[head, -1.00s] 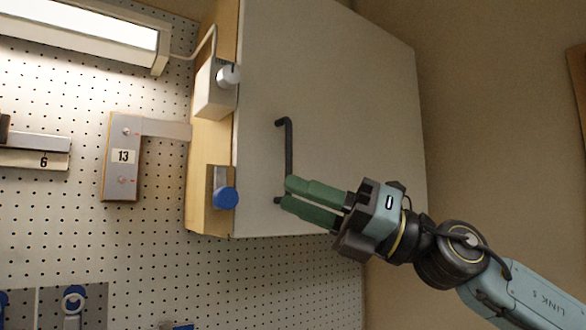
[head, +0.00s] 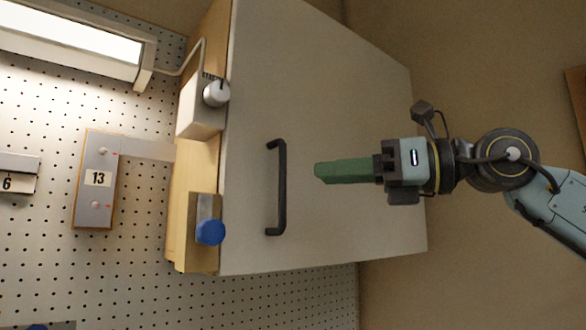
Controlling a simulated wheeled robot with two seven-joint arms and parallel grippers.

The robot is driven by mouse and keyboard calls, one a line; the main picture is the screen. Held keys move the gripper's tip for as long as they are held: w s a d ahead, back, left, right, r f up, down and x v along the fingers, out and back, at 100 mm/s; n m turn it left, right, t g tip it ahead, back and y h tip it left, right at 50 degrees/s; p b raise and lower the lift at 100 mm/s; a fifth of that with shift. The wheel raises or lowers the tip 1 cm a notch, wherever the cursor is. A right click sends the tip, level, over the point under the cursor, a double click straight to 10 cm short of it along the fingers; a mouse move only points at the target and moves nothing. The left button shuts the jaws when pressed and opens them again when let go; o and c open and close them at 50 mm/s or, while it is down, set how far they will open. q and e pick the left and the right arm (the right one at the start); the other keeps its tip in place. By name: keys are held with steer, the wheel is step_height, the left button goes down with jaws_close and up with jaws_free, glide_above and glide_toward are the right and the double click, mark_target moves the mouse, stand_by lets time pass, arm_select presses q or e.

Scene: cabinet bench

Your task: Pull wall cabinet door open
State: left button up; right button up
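The wall cabinet door (head: 330,90) is a pale grey panel on the cabinet in the head view. It appears closed against the wooden cabinet side (head: 183,205). A black bar handle (head: 282,190) stands upright near the door's left edge. My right gripper (head: 318,171) is to the right of the handle, apart from it, with its green fingers pointing left at it. The fingers overlap in this view, so the gap between them is hidden. Nothing shows in their tips. My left gripper is not in view.
On the cabinet's left side are a white box with a grey knob (head: 216,93) and a blue knob (head: 210,232). A lamp (head: 75,38) hangs at upper left. A plate marked 13 (head: 97,178) is on the pegboard (head: 45,110). The door front around the handle is clear.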

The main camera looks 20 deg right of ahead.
mark_target(294, 175)
steer(key=p+x, duration=0.1)
steer(key=x, duration=0.5)
steer(key=shift+w+a, duration=0.2)
steer(key=shift+w, duration=0.05)
jaws_close()
